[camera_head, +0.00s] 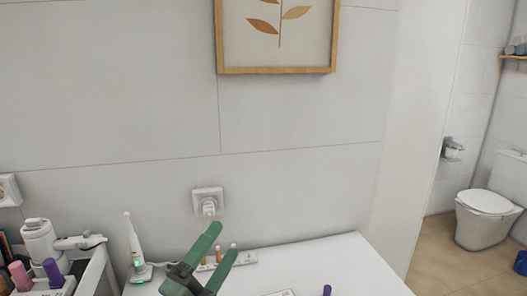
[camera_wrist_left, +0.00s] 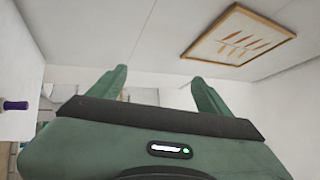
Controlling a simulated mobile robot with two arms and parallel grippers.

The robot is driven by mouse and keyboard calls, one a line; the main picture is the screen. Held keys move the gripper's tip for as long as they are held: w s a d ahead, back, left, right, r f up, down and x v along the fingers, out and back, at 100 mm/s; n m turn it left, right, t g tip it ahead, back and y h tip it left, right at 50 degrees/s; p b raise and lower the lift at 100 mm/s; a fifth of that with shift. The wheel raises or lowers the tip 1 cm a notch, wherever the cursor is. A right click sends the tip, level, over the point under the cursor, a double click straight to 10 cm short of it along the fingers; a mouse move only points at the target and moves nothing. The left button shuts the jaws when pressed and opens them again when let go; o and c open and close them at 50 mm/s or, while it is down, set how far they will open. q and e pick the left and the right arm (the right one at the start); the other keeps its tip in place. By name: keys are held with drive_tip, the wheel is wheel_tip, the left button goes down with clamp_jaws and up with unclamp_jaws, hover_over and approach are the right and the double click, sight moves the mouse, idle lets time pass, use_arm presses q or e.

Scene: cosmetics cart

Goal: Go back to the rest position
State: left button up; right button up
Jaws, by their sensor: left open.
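My left gripper (camera_head: 215,250) is green and open in the head view, raised over the white counter at the bottom of the picture. Nothing is between its fingers. In the left wrist view the two green fingers (camera_wrist_left: 160,88) stand apart and empty, with white wall behind them. My right gripper is in neither view.
The white counter (camera_head: 335,265) is mostly clear on its right. A toothbrush on a charger (camera_head: 136,250), small bottles on a tray (camera_head: 243,257) and a purple-capped item (camera_head: 327,290) stand on it. A crowded white cart (camera_head: 95,272) is at left. A toilet (camera_head: 487,215) is far right.

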use_arm(q)
drive_tip(key=s+a+f+n+g+y, duration=0.35)
drive_tip(key=a+f+n+y, duration=0.25)
drive_tip(key=f+n, duration=0.3)
drive_tip(key=s+a+f+n+g+y, duration=0.35)
drive_tip(key=a+f+n+y, duration=0.3)
drive_tip(key=f, duration=0.55)
drive_tip(key=s+f+n+g+h, duration=0.1)
drive_tip(key=s+f+n+g, duration=0.3)
drive_tip(key=s, duration=0.6)
drive_tip(key=s+f+n+g+h, duration=0.1)
drive_tip(key=s+f+n+g, duration=0.1)
drive_tip(key=s+f+g, duration=0.65)
drive_tip(key=s+f+t, duration=0.1)
drive_tip(key=s+f, duration=0.1)
drive_tip(key=f, duration=1.1)
drive_tip(key=s+f+t, duration=0.1)
drive_tip(key=s+f, duration=0.1)
drive_tip(key=f, duration=1)
drive_tip(key=s+a+f, duration=0.2)
drive_tip(key=s+f, duration=1.3)
drive_tip(key=s, duration=0.1)
drive_tip(key=shift+s+a+f+m+g, duration=0.15)
drive_tip(key=shift+f+m+g, duration=0.2)
drive_tip(key=shift+m+g, duration=0.1)
